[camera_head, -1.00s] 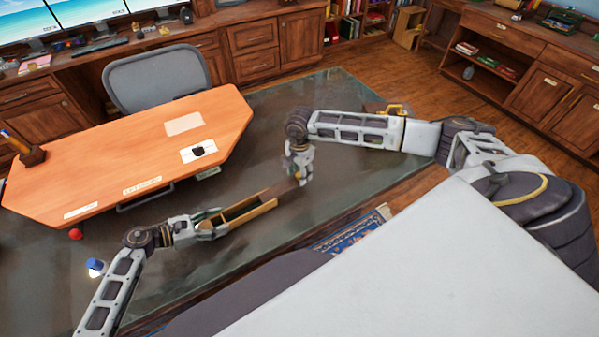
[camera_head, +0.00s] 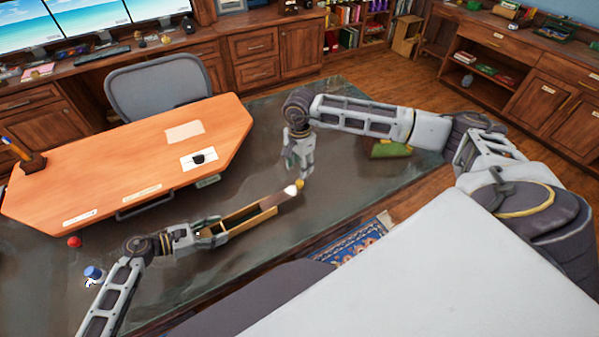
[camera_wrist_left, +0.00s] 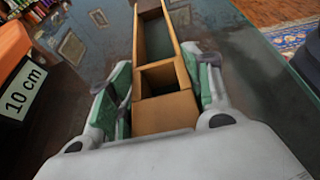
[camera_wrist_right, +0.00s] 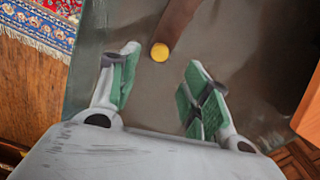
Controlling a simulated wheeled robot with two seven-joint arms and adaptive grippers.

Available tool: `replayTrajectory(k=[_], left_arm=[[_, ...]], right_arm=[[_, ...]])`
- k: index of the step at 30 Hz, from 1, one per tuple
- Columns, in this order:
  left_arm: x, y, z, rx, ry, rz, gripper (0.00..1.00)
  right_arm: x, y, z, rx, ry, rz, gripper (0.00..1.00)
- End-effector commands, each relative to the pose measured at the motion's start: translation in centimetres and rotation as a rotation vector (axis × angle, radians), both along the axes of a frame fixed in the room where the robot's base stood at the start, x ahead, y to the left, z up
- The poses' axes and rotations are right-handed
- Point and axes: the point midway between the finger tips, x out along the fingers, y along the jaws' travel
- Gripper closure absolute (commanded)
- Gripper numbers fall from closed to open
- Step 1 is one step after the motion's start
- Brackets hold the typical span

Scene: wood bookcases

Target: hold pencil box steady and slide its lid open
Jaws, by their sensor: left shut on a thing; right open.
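The pencil box (camera_head: 247,219) is a long light-wood box, held in the air above the dark glass surface, its hollow inside showing. My left gripper (camera_head: 213,230) is shut on its near end; the left wrist view shows green pads on both sides of the box (camera_wrist_left: 166,112). The dark brown lid (camera_head: 275,196) sticks out from the far end, with a yellow round knob at its tip. My right gripper (camera_head: 297,172) is open just beyond the knob. In the right wrist view the knob (camera_wrist_right: 159,52) lies ahead of the open fingers (camera_wrist_right: 160,85), touching neither.
An orange-topped desk (camera_head: 130,160) stands to the left, with a grey chair (camera_head: 160,80) behind it. A red ball (camera_head: 74,242) and a blue-and-white object (camera_head: 92,272) are beside my left arm. The dark glass surface around the box is largely clear.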

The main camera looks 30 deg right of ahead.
Motion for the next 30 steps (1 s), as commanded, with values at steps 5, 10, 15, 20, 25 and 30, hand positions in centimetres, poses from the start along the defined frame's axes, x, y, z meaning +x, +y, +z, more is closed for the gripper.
replayTrajectory(k=[5,10,15,20,25,30], left_arm=[[0.0,0.0,0.0,0.000,0.000,0.000,0.83],[0.0,0.0,0.0,0.000,0.000,0.000,0.83],[0.0,0.0,0.0,0.000,0.000,0.000,0.83],[0.0,0.0,0.0,0.000,0.000,0.000,0.83],[0.0,0.0,0.0,0.000,0.000,0.000,0.46],[0.0,0.0,0.0,0.000,0.000,0.000,0.25]], right_arm=[[0.0,0.0,2.2,-0.001,-0.002,0.000,0.52],[0.0,-0.1,3.3,-0.001,-0.001,0.000,0.52],[0.0,0.0,3.6,-0.001,0.000,0.000,0.52],[0.0,0.0,3.6,-0.001,0.000,0.000,0.52],[0.0,0.0,3.6,-0.001,-0.001,0.000,0.52],[0.0,0.0,3.6,0.000,-0.001,0.000,0.52]])
